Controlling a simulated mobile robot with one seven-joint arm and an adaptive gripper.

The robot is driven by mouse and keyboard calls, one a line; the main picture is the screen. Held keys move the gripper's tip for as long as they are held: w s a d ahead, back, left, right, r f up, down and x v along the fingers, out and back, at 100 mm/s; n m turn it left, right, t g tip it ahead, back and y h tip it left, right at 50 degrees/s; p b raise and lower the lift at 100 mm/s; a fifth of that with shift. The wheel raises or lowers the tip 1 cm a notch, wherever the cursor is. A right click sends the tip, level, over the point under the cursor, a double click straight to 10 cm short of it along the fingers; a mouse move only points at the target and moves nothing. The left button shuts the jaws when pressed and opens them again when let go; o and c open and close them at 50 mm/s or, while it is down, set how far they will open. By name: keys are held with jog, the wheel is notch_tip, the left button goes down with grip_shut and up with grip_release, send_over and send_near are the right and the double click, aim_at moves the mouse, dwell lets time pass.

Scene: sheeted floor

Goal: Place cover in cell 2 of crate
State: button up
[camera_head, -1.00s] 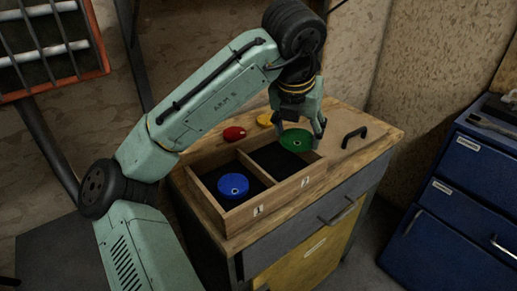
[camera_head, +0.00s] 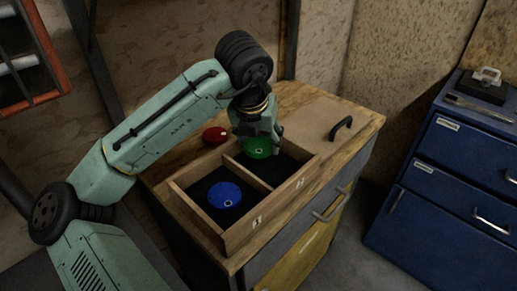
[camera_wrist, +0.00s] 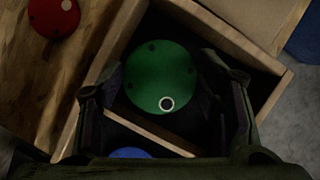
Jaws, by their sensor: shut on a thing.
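The green round cover (camera_head: 259,151) is gripped by my gripper (camera_head: 258,136) over the back part of cell 2 of the wooden crate (camera_head: 232,238). In the wrist view the green cover (camera_wrist: 160,72) lies between the two fingers, with its small ring mark towards the wrist. The crate's divider shows below it. Cell 2 is the right cell, with a dark floor and the label "2" on the front wall. I cannot tell the exact height of the cover above the floor. A blue round cover (camera_head: 225,195) lies in cell 1, the left cell.
A red cover (camera_head: 215,135) lies on the wooden top behind the crate. A black handle (camera_head: 342,128) stands on the bench top right of the crate. A blue drawer cabinet (camera_head: 450,170) stands at the right.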

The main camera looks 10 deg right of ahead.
aim_at(257, 147)
jog(key=shift+f, duration=1.7)
jog(key=shift+f, duration=0.15)
jog(key=o, duration=1)
jog(key=shift+o, duration=0.2)
jog(key=b+v, duration=0.1)
jog(key=v, duration=1.1)
